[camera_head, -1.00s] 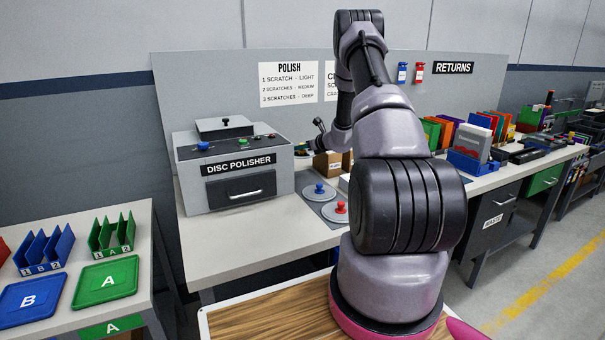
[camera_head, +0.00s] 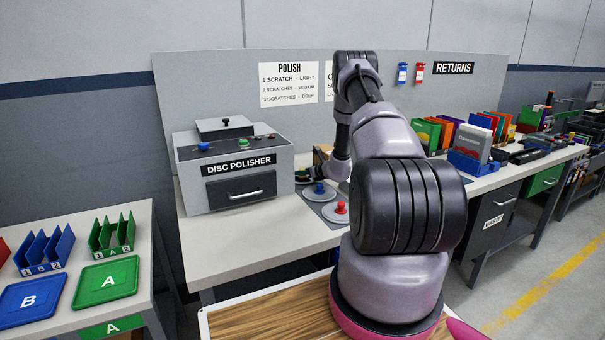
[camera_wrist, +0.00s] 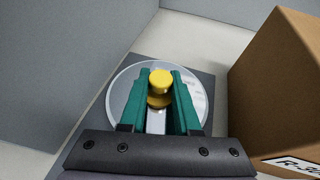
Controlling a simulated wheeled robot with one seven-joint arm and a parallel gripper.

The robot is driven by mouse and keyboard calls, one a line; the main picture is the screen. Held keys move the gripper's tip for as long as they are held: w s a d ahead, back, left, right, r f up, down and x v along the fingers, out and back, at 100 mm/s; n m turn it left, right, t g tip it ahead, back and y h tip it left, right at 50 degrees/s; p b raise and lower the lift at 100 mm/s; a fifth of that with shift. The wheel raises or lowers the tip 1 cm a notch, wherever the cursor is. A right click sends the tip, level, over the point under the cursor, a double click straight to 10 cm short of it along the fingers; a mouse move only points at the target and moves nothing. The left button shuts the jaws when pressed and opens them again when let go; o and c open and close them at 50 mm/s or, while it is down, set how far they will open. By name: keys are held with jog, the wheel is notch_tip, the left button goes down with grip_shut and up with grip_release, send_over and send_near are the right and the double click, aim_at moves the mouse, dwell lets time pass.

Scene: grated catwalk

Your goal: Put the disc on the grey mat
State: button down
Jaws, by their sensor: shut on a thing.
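In the wrist view, a round silver disc (camera_wrist: 126,92) with a yellow knob (camera_wrist: 160,80) lies under my gripper (camera_wrist: 160,92). The green fingers are shut on the knob, one on each side. A dark grey mat (camera_wrist: 98,122) shows around and below the disc; I cannot tell whether the disc touches it. In the head view, my gripper (camera_head: 304,178) is low over the bench behind the blue-knobbed disc and partly hidden by my arm. Grey matting (camera_head: 316,207) shows there under the blue-knobbed disc (camera_head: 319,192) and the red-knobbed disc (camera_head: 341,213).
A cardboard box (camera_wrist: 270,85) stands close to the right of my gripper. The disc polisher (camera_head: 235,170) stands to its left on the bench. Green and blue trays (camera_head: 106,281) lie on the left table. The bench front (camera_head: 235,235) is clear.

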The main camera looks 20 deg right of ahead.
jog(key=shift+f, duration=0.15)
jog(key=c, duration=0.6)
grip_release()
jog(key=shift+s+r, duration=0.1)
jog(key=shift+r, duration=0.1)
jog(key=v, duration=1.2)
jog(key=shift+f, duration=0.1)
